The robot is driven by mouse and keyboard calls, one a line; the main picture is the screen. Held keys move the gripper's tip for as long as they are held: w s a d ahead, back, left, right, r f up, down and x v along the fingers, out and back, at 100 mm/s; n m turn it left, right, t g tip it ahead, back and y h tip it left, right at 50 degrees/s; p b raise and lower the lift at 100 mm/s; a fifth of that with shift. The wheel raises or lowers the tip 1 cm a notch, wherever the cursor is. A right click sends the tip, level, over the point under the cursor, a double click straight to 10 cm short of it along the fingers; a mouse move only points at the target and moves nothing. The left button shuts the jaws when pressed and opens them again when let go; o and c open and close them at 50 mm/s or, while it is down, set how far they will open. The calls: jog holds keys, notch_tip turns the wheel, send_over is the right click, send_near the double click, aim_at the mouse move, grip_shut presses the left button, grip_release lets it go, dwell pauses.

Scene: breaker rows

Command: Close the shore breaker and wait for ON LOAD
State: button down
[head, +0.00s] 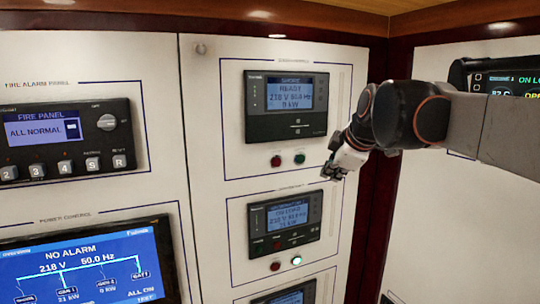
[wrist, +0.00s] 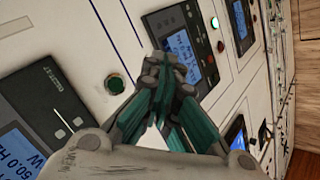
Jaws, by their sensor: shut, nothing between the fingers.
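The shore breaker panel (head: 286,106) is at the upper middle of the head view. Its screen (head: 290,96) reads SHORE, READY, 218 V, 50.0 Hz and 0 kW. Below it are a red button (head: 276,161) and a green button (head: 299,158), neither brightly lit. In the wrist view the shore panel (wrist: 60,110) is at left, and a dark green button (wrist: 115,84) shows left of my fingers. My gripper (head: 331,172) is shut and empty, right of and slightly below the green button in the head view. It also shows in the wrist view (wrist: 165,62).
The fire panel (head: 65,140) and power control screen (head: 90,265) are at left. Another panel (head: 500,78) is partly behind my arm.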

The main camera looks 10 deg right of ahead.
aim_at(301, 159)
jog(key=shift+w+a, duration=0.45)
jog(key=shift+w, duration=0.95)
jog(key=shift+w+a, duration=0.5)
jog(key=shift+w, duration=0.9)
jog(key=shift+w+a, duration=0.45)
jog(key=shift+w, duration=0.95)
jog(key=shift+w+a, duration=0.15)
jog(key=shift+w, duration=0.25)
jog(key=shift+w+a, duration=0.1)
jog(key=shift+w, duration=0.25)
jog(key=shift+s, duration=0.15)
jog(key=shift+s+d, duration=0.25)
jog(key=shift+s, duration=0.45)
